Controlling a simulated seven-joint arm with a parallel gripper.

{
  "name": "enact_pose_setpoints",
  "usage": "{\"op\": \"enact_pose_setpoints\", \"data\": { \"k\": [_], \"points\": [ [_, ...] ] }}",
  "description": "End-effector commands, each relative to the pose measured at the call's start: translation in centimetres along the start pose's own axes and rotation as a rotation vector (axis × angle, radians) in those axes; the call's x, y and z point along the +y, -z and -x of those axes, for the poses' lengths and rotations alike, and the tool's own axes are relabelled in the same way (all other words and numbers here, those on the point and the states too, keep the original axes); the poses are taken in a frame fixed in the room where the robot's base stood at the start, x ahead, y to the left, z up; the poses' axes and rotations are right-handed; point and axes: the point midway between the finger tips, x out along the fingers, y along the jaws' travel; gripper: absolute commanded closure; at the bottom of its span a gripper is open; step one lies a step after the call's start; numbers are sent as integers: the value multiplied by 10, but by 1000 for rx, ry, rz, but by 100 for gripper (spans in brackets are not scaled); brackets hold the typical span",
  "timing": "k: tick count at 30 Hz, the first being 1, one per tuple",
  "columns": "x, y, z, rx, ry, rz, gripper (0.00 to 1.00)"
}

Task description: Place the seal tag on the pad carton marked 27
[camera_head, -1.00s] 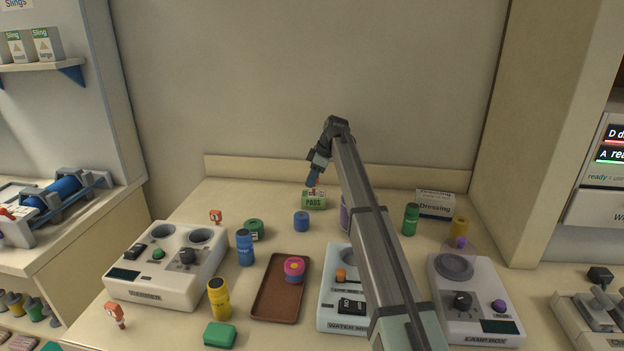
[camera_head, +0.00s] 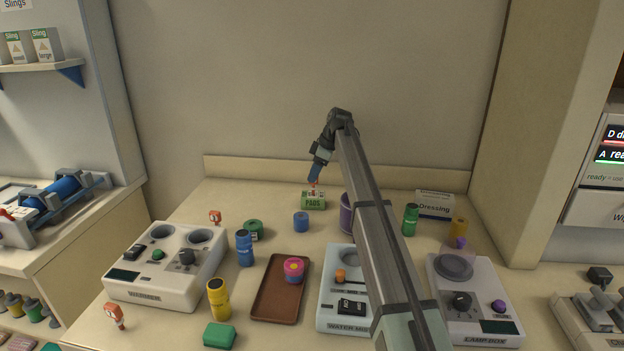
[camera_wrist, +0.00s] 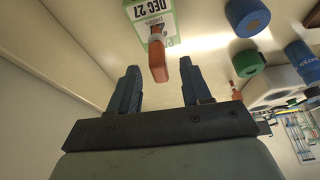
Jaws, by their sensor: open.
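The pad carton (camera_head: 313,203) is green and white, reads PADS, and stands at the back middle of the bench. In the wrist view its top (camera_wrist: 149,12) reads DEC 27, upside down. The seal tag (camera_wrist: 158,62), with an orange-red grip, stands on the carton top near one edge of the print; it shows as a small red spot in the head view (camera_head: 313,189). My gripper (camera_head: 314,181) points down just above the tag. In the wrist view my gripper (camera_wrist: 158,72) is open, its blue fingers apart on either side of the tag, with gaps to it.
A blue jar (camera_head: 301,221) and a green jar (camera_head: 254,229) stand in front and to the left of the carton. A purple container (camera_head: 346,213) stands to the right, partly behind my arm. Another orange tag (camera_head: 215,217) is at left. A brown tray (camera_head: 277,300) lies in front.

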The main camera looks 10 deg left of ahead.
Motion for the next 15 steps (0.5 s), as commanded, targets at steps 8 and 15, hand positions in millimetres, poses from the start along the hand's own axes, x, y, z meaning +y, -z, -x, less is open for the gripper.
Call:
{"op": "enact_pose_setpoints", "data": {
  "k": [8, 15],
  "points": [
    [1, 0, 54, 1, -1, 0, 52],
    [1, 0, 82, 0, 0, 0, 52]
  ]
}}
